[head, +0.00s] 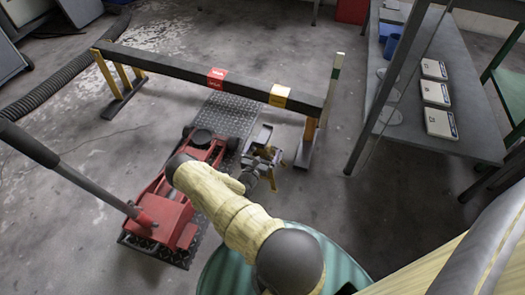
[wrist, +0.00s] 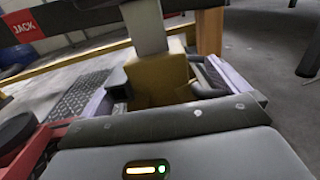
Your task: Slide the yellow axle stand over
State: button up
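The yellow axle stand (wrist: 160,80) stands upright between my gripper's fingers in the wrist view, with a grey post rising from its top. In the head view its yellow legs (head: 274,158) show partly behind my gripper (head: 263,160). The fingers (wrist: 160,88) are spread on both sides of the stand, and whether they press on it I cannot tell. A dark beam (head: 150,64) spans the floor behind, with a red label (head: 217,78) reading JACK in the wrist view and a yellow label (head: 279,95). The stand is in front of the beam, below the yellow label.
A red floor jack (head: 175,205) with a long handle (head: 80,175) stands left of my arm, by a dark tread plate (head: 228,115). The beam's right support (head: 306,145) is close right of the stand. A grey bench (head: 465,120) is farther right, with open floor between.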

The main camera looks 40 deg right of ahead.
jog(key=shift+a+r, duration=0.1)
jog(key=shift+s+a+p, duration=0.15)
jog(key=shift+a+p, duration=0.15)
jog(key=shift+p, duration=0.05)
jog(key=p+v, duration=0.6)
jog(key=v, duration=1)
jog(key=shift+s+a+p, duration=0.2)
jog(key=shift+s+p, duration=0.05)
jog(key=shift+p, duration=0.05)
